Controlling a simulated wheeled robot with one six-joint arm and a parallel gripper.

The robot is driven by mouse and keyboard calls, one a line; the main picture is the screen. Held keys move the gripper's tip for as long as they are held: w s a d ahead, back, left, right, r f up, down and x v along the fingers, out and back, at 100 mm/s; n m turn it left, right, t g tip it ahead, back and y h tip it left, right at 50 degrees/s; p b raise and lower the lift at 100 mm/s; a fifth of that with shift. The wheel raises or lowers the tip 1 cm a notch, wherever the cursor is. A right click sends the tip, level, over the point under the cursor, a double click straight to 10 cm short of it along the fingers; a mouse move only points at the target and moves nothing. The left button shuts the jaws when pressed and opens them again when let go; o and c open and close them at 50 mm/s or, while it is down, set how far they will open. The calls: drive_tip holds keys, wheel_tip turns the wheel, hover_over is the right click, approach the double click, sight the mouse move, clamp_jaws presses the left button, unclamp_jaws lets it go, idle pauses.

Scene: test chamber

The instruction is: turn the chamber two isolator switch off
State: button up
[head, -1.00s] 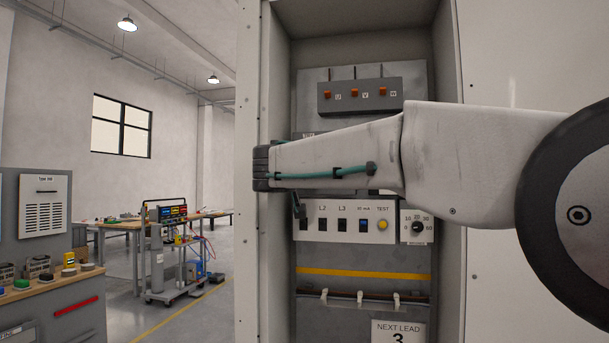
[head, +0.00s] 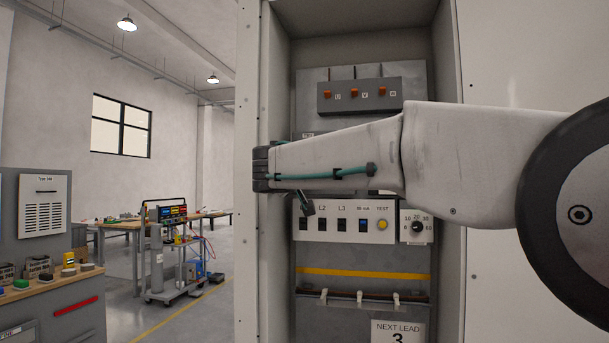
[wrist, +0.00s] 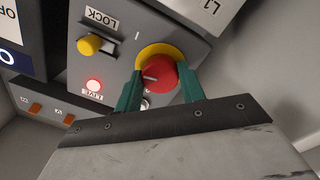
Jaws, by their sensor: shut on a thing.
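The isolator switch is a red rotary knob (wrist: 160,74) on a yellow round plate (wrist: 150,52), on a grey panel in the wrist view. A pale mark line shows on the knob's face. My gripper (wrist: 160,86) has its two green fingers on either side of the knob, shut on it. In the head view my pale arm covers the knob, and only a small dark part shows below the wrist.
Beside the knob are a yellow LOCK knob (wrist: 89,45) and a lit red LIVE lamp (wrist: 93,86). In the head view the cabinet holds a switch strip with a yellow TEST button (head: 382,225), a small dial (head: 417,227) and a U-V-W block (head: 360,95). Cabinet side walls stand close.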

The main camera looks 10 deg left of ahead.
drive_tip(key=shift+n+y, duration=0.3)
drive_tip(key=shift+n, duration=7.5)
drive_tip(key=o, duration=1)
drive_tip(key=shift+c, duration=0.2)
drive_tip(key=s, duration=0.7)
drive_tip(key=shift+s+a+f, duration=0.15)
drive_tip(key=shift+s+a, duration=0.15)
drive_tip(key=shift+s, duration=0.1)
